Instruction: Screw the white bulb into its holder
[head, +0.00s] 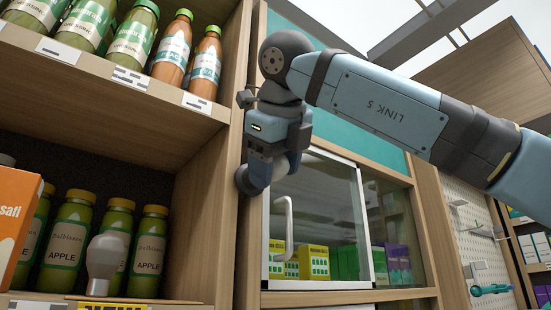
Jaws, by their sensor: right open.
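My right gripper (268,170) is open in front of the wooden post and the left edge of the glass cabinet, with its fingers pointing down. A grey-white bulb-shaped thing (103,257) stands upright, wide end up, at the front of the lower left shelf, apart from the gripper. I cannot make out a holder. My left gripper is not in view.
Green apple juice bottles (69,240) and an orange box (16,230) stand on the lower left shelf. More bottles (172,50) stand on the shelf above. The glass cabinet has a white handle (285,228). A pegboard (470,225) is at right.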

